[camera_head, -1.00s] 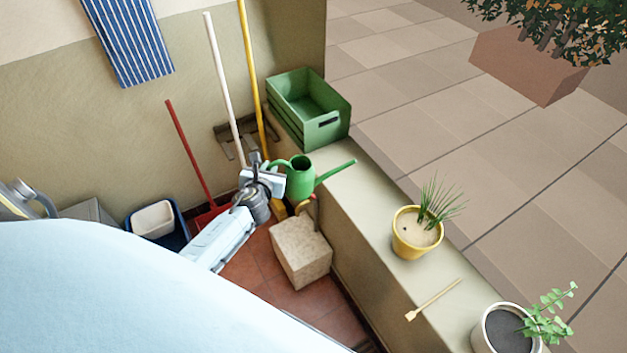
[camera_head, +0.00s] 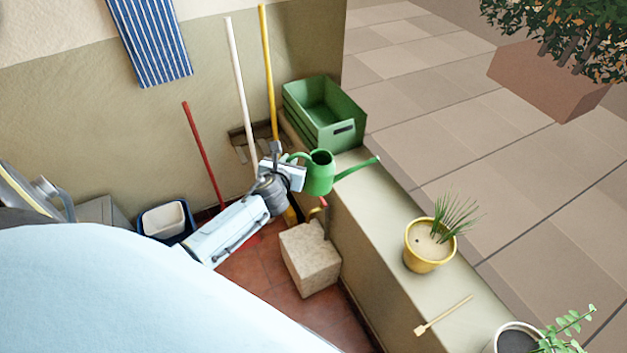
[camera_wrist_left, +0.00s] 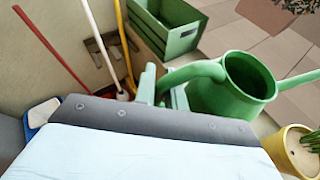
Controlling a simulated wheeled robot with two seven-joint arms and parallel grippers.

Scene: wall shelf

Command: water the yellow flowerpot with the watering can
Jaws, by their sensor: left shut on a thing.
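The green watering can (camera_head: 319,174) is by the near edge of the ledge below the green crate, its spout pointing right. My left gripper (camera_head: 294,164) is shut on its handle, at the can's left side. In the left wrist view the can (camera_wrist_left: 226,98) is upright, its handle reaching left to the gripper (camera_wrist_left: 162,88). The yellow flowerpot (camera_head: 428,250), with a spiky green plant in pale soil, stands on the ledge right of and below the can. It also shows at the right edge of the left wrist view (camera_wrist_left: 291,152). My right gripper is not in view.
A green crate (camera_head: 324,113) stands at the ledge's back end. A small wooden tool (camera_head: 442,315) and a white pot (camera_head: 516,338) are on the ledge (camera_head: 378,225) nearer me. A stone block (camera_head: 310,259) and leaning poles stand below at left.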

